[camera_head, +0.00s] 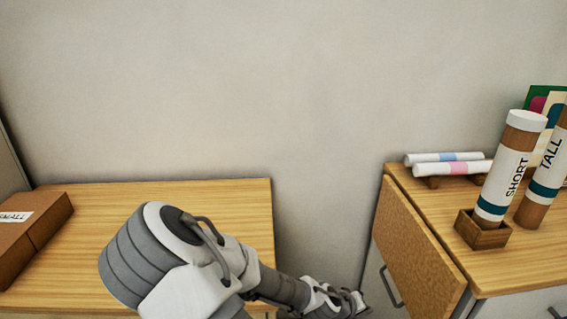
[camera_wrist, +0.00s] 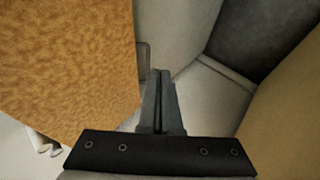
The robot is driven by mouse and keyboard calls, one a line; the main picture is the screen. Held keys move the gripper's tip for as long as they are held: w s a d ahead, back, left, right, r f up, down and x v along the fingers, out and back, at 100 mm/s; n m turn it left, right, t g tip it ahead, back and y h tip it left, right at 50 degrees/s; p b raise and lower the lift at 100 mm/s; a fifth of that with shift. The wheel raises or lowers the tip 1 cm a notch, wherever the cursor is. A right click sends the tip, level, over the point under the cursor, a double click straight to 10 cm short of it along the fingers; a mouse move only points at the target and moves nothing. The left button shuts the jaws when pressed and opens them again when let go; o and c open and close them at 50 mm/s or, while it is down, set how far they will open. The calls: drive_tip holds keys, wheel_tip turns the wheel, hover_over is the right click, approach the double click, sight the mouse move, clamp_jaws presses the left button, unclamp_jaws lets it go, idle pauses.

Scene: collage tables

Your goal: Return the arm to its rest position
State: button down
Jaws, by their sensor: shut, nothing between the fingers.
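My gripper (camera_wrist: 161,75) shows in the wrist view with its two dark fingers together and nothing between them. In the head view my arm reaches from the bottom middle toward the gap between the two tables, and its far end is low at the bottom edge. The fingertips cannot be made out there. In the wrist view the fingers are over the gap, beside a brown speckled panel (camera_wrist: 70,60) on the left. I cannot tell whether they touch it.
The left wooden table (camera_head: 180,198) holds a brown box (camera_head: 30,235) labelled SMALL. The right table (camera_head: 420,190) holds a tube marked SHORT (camera_head: 508,165) in a wooden holder (camera_head: 482,231), a tube marked TALL (camera_head: 545,165) and two white rolls (camera_head: 450,168). A wall stands behind.

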drive_tip(key=s+a+r+m+g+y, duration=0.2)
drive_tip(key=s+a+r+y, duration=0.3)
drive_tip(key=a+r+y, duration=0.45)
drive_tip(key=s+r+t+h+p, duration=0.15)
drive_tip(key=s+r, duration=0.35)
drive_tip(key=r, duration=0.6)
drive_tip(key=s+r+t, duration=0.2)
drive_tip(key=s+r, duration=0.3)
drive_tip(key=r, duration=0.6)
wheel_tip(320, 180, up, 13)
drive_tip(key=p, duration=1.2)
drive_tip(key=shift+d+n+p, duration=0.2)
drive_tip(key=shift+n+p, duration=0.1)
drive_tip(key=shift+p, duration=0.05)
drive_tip(key=shift+s, duration=0.1)
